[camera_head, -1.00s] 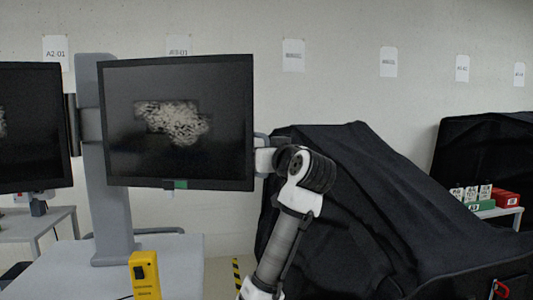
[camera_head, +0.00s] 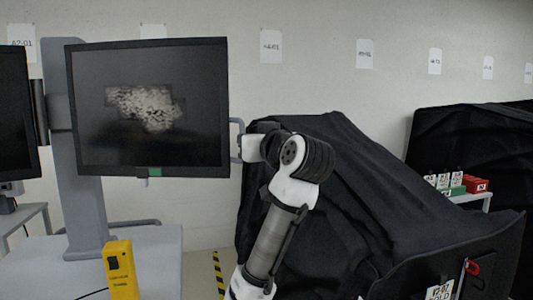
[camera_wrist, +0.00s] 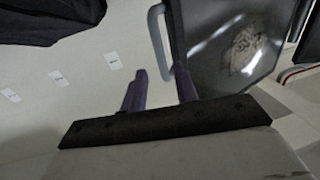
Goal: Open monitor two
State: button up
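A large dark monitor (camera_head: 150,108) with a grey textured picture hangs on a grey stand at the left of the head view. No number is readable on it. A grey bar handle (camera_head: 237,140) sticks out from its right edge. My gripper is at that handle, its fingers mostly hidden by my wrist in the head view. In the wrist view my gripper (camera_wrist: 161,88) has its two purple fingers apart. The handle (camera_wrist: 157,42) runs down between them in the picture. I cannot tell whether they touch it. The monitor's screen (camera_wrist: 225,45) is to the right.
A second monitor (camera_head: 15,115) is cut off at the left edge. A yellow device (camera_head: 120,270) stands on the grey cart top (camera_head: 160,255) below. A black-draped cart (camera_head: 340,190) lies behind and right of my arm. Red and green boxes (camera_head: 455,188) sit farther right.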

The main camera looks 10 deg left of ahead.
jog(key=b+v, duration=0.2)
jog(key=v, duration=0.6)
jog(key=shift+w, duration=0.1)
